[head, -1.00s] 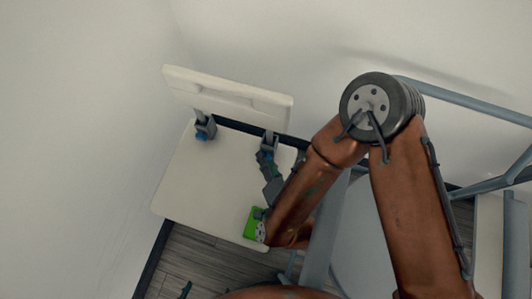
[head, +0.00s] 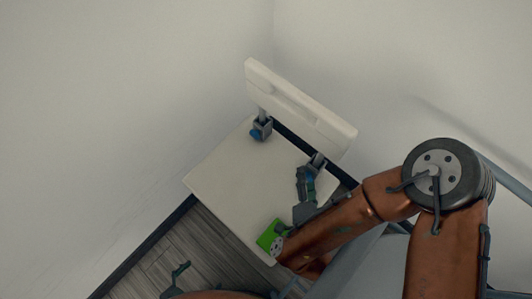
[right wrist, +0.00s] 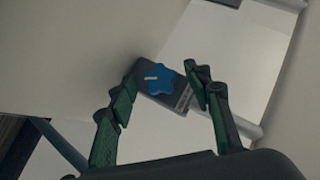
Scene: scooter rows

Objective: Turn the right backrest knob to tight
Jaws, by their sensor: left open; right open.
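The white seat (head: 225,185) has a white backrest (head: 300,105) held by two grey brackets. The left bracket's blue knob (head: 256,134) is in plain view. The right bracket (head: 318,160) is partly covered by my right gripper (head: 309,172), which is open beside it. In the right wrist view, the right blue knob (right wrist: 160,79) sits on a grey bracket (right wrist: 178,96), with a white mark towards its left side. The open fingers of my right gripper (right wrist: 163,82) stand on either side of it; contact cannot be told. My left gripper (head: 176,279) is open and empty at the bottom left.
Plain walls meet in a corner behind the backrest. Blue-grey rails (head: 505,180) stand at the right, near my right arm. Wooden floor (head: 190,250) is clear in front of the seat.

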